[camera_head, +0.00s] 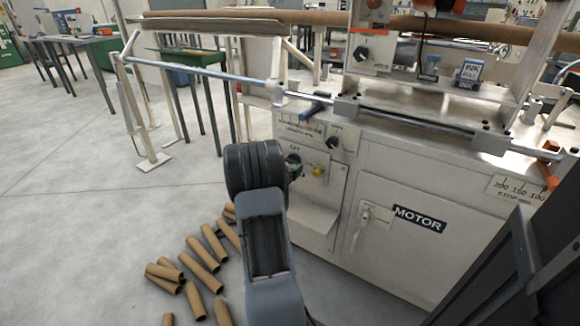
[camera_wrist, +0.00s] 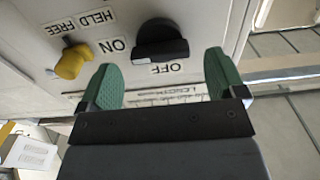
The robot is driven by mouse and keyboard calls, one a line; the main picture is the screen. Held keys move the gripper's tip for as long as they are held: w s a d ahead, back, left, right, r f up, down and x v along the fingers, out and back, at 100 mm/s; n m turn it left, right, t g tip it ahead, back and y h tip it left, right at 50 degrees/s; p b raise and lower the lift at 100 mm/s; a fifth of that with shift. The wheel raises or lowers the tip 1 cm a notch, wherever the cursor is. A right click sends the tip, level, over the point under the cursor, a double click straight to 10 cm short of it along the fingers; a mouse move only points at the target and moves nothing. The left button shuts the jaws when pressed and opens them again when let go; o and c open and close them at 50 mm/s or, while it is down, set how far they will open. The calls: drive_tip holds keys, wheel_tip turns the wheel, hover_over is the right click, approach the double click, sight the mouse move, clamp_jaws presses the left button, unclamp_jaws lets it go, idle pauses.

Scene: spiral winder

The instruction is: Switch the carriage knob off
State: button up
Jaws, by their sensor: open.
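In the wrist view a black knob (camera_wrist: 160,42) sits on a pale panel, with upside-down ON and OFF labels beside it. Its grip bar lies roughly crosswise; I cannot tell which label it points to. My gripper (camera_wrist: 163,78) is open, its green fingertips spread on either side of the knob's line, apart from it. Another label lies partly hidden between the fingers. In the head view my gripper (camera_head: 294,166) is at the machine's front panel, left of a yellow knob (camera_head: 319,171), and the black knob is mostly hidden there.
The yellow knob, marked HELD FREE, also shows in the wrist view (camera_wrist: 73,60). Another dark knob (camera_head: 333,143) is higher on the panel. A metal rail (camera_head: 200,70) crosses above. Cardboard tubes (camera_head: 203,252) lie on the floor. The MOTOR door (camera_head: 400,250) is to the right.

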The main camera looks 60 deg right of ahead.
sight(293, 161)
drive_tip(key=shift+d, duration=1.2)
drive_tip(key=shift+c, duration=0.4)
drive_tip(key=c, duration=0.8)
drive_tip(key=shift+c, duration=0.2)
